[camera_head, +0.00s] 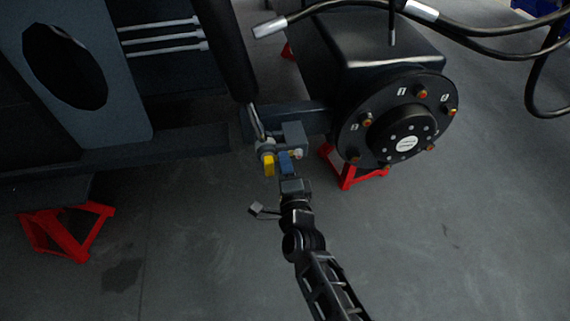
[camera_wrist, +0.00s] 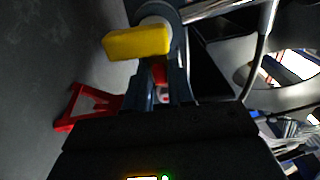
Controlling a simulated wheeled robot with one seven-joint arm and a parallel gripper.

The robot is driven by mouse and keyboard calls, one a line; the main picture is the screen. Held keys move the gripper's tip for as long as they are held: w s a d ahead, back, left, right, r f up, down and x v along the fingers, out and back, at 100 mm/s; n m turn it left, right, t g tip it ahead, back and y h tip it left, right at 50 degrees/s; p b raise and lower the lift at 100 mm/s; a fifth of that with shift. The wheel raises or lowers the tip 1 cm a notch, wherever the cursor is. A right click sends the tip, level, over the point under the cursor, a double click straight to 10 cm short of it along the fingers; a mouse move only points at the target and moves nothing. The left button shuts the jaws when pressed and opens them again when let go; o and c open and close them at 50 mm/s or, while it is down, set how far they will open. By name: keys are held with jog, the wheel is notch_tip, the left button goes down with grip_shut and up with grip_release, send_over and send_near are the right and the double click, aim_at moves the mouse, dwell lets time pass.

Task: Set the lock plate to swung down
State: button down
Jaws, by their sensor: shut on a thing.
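My gripper (camera_head: 286,170) is at the bracket by the lower end of the black cylinder. Its blue-grey fingers (camera_wrist: 162,88) are shut on a small red piece (camera_wrist: 159,73), which I take to be the lock plate. Most of this piece is hidden between the fingers, so its angle cannot be told. A yellow block (camera_head: 268,165) hangs just left of the fingers on the cylinder's end joint, apart from them. The yellow block also shows in the wrist view (camera_wrist: 136,43), up and left of the fingertips.
The black cylinder (camera_head: 232,50) runs up from the joint. A round black hub (camera_head: 397,120) with several bolts stands right of my gripper. Red stands (camera_head: 68,232) support the chassis. Hoses (camera_head: 330,8) hang above. The grey floor in front is clear.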

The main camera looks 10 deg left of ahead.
jog(key=shift+f, duration=0.1)
jog(key=shift+w+d+f+n, duration=0.15)
jog(key=shift+d+f+n, duration=0.45)
jog(key=shift+n, duration=2.15)
jog(key=shift+w+d+f+n, duration=0.15)
jog(key=shift+d+f+n, duration=0.45)
jog(key=shift+n, duration=2.1)
jog(key=shift+w+d+f+n, duration=0.15)
jog(key=shift+d+f+n, duration=0.45)
jog(key=shift+n, duration=2.15)
jog(key=c, duration=1.1)
grip_release()
